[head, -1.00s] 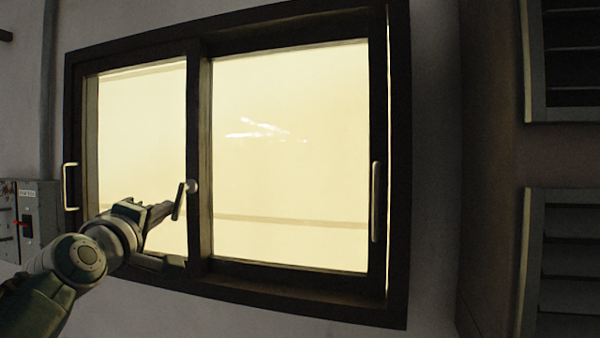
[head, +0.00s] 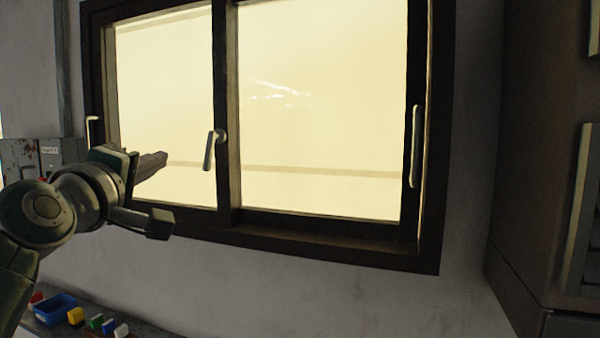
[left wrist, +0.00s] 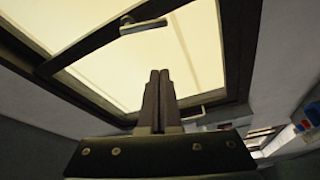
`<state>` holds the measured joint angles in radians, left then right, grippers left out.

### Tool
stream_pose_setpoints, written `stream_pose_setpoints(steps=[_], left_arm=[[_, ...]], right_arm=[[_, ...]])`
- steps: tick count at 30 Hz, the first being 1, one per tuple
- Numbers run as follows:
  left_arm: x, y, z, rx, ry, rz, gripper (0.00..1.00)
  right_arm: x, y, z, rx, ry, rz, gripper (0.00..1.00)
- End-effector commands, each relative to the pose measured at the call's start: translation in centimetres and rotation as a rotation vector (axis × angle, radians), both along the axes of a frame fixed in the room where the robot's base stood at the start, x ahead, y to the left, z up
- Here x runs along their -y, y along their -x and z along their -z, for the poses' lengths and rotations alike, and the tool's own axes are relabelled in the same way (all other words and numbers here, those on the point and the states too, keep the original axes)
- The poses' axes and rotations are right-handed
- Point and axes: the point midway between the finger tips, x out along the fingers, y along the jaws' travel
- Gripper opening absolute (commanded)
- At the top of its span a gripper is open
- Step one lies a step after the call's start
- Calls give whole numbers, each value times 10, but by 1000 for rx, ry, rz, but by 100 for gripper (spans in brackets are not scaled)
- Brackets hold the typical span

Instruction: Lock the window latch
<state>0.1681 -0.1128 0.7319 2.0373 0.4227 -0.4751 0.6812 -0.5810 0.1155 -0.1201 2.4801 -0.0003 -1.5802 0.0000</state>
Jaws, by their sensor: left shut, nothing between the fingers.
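The window latch (head: 209,152) is a small pale lever on the dark middle post of the sliding window. It hangs down from its round pivot, leaning slightly left at its lower end. It also shows near the top of the left wrist view (left wrist: 143,26). My left gripper (head: 163,159) is shut and empty, left of the latch in the head view with a clear gap between them. Its closed fingers (left wrist: 159,74) point up toward the window in the left wrist view, below the latch. My right gripper is not in view.
The dark window frame (head: 335,250) surrounds the panes. Pull handles stand at its right (head: 416,146) and left (head: 92,130) sides. A grey electrical box (head: 62,152) is on the left wall. A blue bin (head: 54,308) lies below, and a brown cabinet (head: 540,200) stands at right.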

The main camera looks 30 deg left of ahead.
Motion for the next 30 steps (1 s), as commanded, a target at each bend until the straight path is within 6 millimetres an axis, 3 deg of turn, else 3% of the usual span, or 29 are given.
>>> stream_pose_setpoints(steps=[9,26,28,30], left_arm=[[14,24,3,0,0,-1,0],[15,24,2,-4,-3,1,0],[22,21,3,-43,-25,25,0],[42,15,8,-152,-88,87,0]], right_arm=[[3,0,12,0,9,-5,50],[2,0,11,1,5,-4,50],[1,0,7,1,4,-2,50],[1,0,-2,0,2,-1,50]])
